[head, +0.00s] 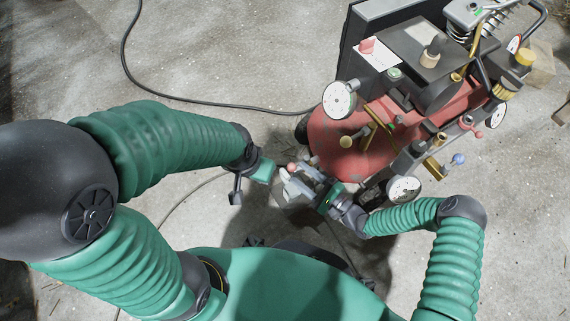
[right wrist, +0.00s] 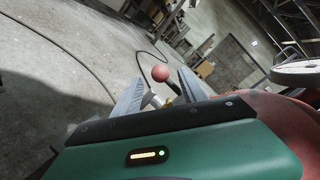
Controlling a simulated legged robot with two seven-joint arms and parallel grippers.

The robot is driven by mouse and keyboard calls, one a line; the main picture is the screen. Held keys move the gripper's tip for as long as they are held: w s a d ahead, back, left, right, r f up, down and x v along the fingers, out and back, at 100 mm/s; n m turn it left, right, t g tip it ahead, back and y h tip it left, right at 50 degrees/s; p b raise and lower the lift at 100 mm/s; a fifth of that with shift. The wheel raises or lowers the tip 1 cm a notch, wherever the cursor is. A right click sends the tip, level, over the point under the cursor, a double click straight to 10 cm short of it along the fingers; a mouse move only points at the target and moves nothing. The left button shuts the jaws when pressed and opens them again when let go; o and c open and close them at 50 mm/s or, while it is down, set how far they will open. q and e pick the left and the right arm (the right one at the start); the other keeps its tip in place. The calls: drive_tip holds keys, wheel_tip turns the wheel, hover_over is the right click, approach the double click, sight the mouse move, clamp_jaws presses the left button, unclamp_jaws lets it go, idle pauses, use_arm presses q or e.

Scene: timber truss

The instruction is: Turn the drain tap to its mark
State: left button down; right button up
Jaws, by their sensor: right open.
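The drain tap's lever ends in a red ball knob (right wrist: 161,73), seen in the right wrist view between and just past my right fingers. The dark lever and a bit of brass sit low between the fingers, partly hidden by the gripper body. My right gripper (right wrist: 155,92) is open, a finger on each side of the lever; contact cannot be told. In the head view my right gripper (head: 296,180) is low at the left end of the red tank (head: 340,140). My left gripper (head: 266,172) is close to its left; its fingers do not show clearly. The tap's mark cannot be made out.
The compressor carries white dial gauges (head: 339,99), brass valves and another lever with a blue ball (head: 458,159). A black hose (head: 180,97) lies on the concrete floor.

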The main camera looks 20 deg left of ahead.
drive_tip(key=b+x, duration=0.2)
drive_tip(key=x, duration=0.6)
drive_tip(key=shift+b, duration=0.35)
drive_tip(key=shift+d, duration=0.15)
clamp_jaws()
drive_tip(key=shift+s+f, duration=0.1)
drive_tip(key=shift+f, duration=0.05)
idle(0.5)
